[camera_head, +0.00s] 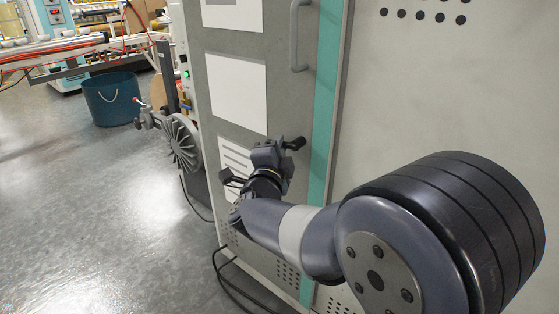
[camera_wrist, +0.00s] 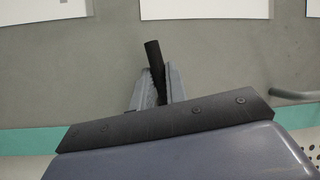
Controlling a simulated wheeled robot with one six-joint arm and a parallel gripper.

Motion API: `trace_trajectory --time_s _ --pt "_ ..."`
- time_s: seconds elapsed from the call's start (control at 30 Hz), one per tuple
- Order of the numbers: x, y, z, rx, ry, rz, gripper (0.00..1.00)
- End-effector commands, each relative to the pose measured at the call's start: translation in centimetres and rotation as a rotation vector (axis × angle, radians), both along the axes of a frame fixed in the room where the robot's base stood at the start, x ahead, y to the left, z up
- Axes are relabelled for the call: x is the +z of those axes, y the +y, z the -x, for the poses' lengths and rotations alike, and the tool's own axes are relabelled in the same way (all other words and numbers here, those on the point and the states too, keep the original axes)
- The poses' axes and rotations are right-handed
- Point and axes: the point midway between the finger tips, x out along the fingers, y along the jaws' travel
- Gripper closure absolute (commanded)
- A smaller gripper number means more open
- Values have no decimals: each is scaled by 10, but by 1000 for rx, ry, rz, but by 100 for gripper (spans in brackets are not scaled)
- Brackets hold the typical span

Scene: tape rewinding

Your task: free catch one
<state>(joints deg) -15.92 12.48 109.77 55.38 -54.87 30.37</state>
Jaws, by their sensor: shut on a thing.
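My gripper (camera_head: 272,152) is in front of the grey cabinet (camera_head: 320,30), below its vertical handle. In the wrist view my gripper (camera_wrist: 159,84) has its two grey fingers shut on a short black rod (camera_wrist: 152,50), which sticks out past the fingertips. The rod also shows in the head view (camera_head: 296,143), pointing right from the gripper. The rod's other end is hidden between the fingers. I cannot tell whether the rod is joined to anything or touches the cabinet.
The cabinet door has a grey handle (camera_head: 296,40) and white sheets (camera_head: 236,92). A grey slotted wheel (camera_head: 181,143) stands left of the cabinet. A blue bucket (camera_head: 112,98) is on the floor behind. Black cables lie near the cabinet's foot. Open floor is at left.

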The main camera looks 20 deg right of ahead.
Motion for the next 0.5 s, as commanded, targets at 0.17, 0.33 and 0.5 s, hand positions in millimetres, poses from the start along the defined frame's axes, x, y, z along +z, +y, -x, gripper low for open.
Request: trace_trajectory --time_s 0.17,0.33,0.5 --pt "0 0 0 0 -34 -25 100" --pt "2 0 0 0 -34 -27 100" --pt "2 0 0 -1 -34 -27 80"
